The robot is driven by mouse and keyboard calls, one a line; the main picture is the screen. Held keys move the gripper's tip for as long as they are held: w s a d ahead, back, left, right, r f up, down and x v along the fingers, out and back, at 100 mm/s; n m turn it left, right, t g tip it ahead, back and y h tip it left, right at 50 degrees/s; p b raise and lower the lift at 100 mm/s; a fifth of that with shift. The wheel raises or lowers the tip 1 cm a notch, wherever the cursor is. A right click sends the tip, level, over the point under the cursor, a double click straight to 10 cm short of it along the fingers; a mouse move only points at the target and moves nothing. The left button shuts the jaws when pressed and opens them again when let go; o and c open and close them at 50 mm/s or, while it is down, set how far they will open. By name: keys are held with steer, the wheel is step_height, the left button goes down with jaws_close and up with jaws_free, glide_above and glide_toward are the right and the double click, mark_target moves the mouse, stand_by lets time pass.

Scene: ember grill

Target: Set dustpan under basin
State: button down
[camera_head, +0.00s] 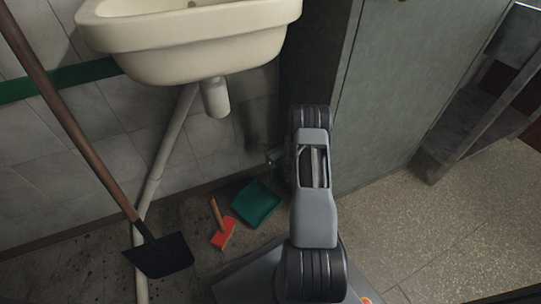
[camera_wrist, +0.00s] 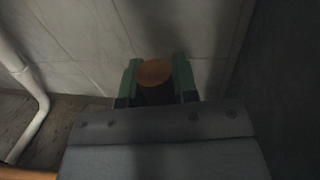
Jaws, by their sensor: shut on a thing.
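The green dustpan (camera_head: 257,203) shows in the head view low by the wall, below and right of the basin. I cannot tell whether it touches the floor. The cream basin (camera_head: 190,42) hangs on the tiled wall at upper left. My gripper (camera_head: 275,158) is beside the wall above the dustpan, partly hidden by my arm. In the wrist view my gripper (camera_wrist: 155,82) is shut on a dark handle with a brown rounded end (camera_wrist: 154,72), which appears to be the dustpan's. The pan itself is hidden in that view.
A red brush (camera_head: 223,233) with a wooden handle lies just left of the dustpan. A black shovel (camera_head: 160,255) with a long handle leans at left. A pale drain pipe (camera_head: 167,150) runs down to the floor. A grey cabinet (camera_head: 400,100) stands at right.

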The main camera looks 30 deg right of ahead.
step_height(320, 180, down, 3)
steer(key=shift+d+f+b, duration=0.1)
steer(key=shift+f+b, duration=0.05)
steer(key=shift+b, duration=0.65)
steer(key=shift+f, duration=0.1)
steer(key=c, duration=0.9)
jaws_free()
steer(key=shift+f, duration=0.1)
